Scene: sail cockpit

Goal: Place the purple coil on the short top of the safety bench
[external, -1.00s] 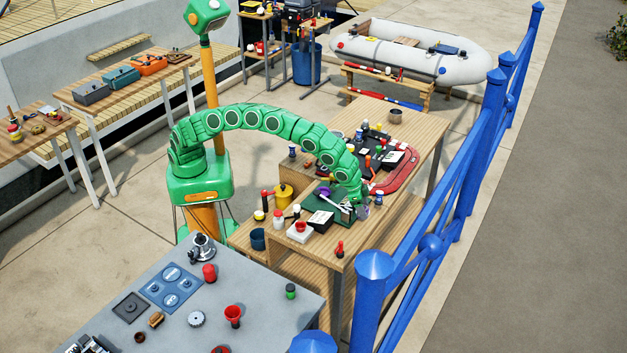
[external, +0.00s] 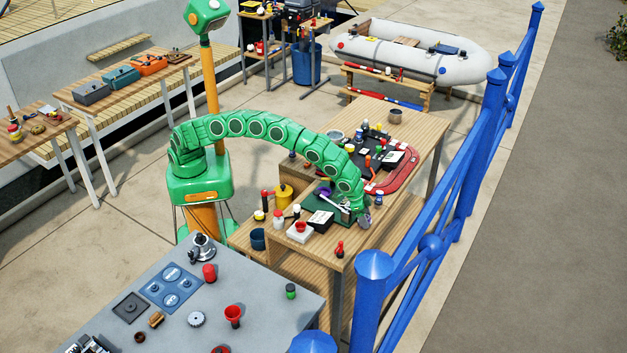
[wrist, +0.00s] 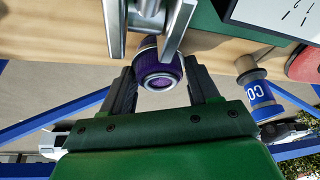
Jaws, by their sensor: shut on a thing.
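The purple coil (wrist: 161,70), a short round purple piece with a pale ring at its end, sits between the two dark fingers of my gripper (wrist: 162,88) in the wrist view. My gripper is shut on it. In the external view my gripper (external: 357,212) is low over the near part of the wooden safety bench (external: 350,257), beside a green mat, and hides the held piece. Another small purple thing (external: 324,188) lies on the bench left of the gripper, too small to make out. I cannot tell which part is the short top.
A blue-labelled can (wrist: 258,94) stands close right of my gripper in the wrist view. A silver forked tool (wrist: 150,18) is just above the coil. A black-and-white box (external: 319,220) and a red screw-like piece (external: 340,249) are nearby. A blue railing (external: 430,243) runs along the right.

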